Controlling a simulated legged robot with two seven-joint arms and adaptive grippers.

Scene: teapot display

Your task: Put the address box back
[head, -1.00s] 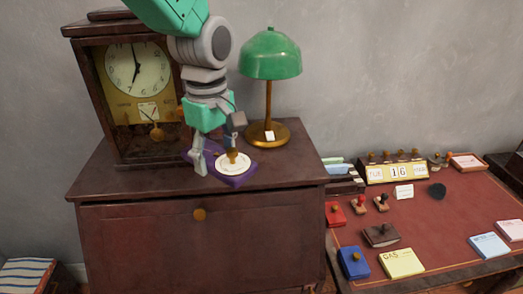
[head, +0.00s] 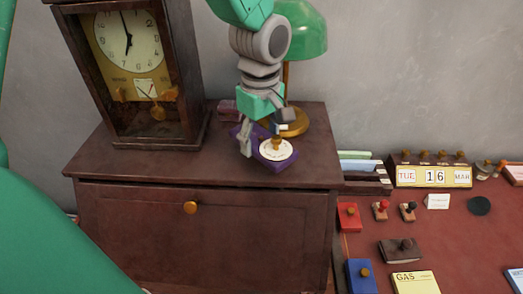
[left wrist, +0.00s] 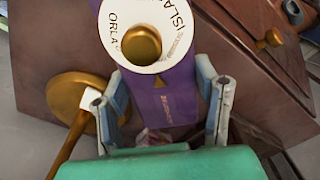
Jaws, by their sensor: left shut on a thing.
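The address box is a purple box with a round white lettered disc and a gold knob on top (head: 284,164). In the head view it is at the top of the dark wooden cabinet, in front of the lamp. My left gripper (head: 264,137) points down and is shut on the address box, one finger on each side. In the left wrist view the address box (left wrist: 172,92) lies between the two fingers (left wrist: 165,105), with the disc towards the top of the picture. I cannot tell whether its underside touches the cabinet. My right gripper is not in view.
The cabinet top (head: 110,165) holds a clock (head: 128,70) at the left and a green lamp (head: 309,35) close behind the gripper. A small mauve object (head: 229,110) lies behind it. The red desk (head: 350,235) at the right carries stamps, pads and a calendar (head: 433,176).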

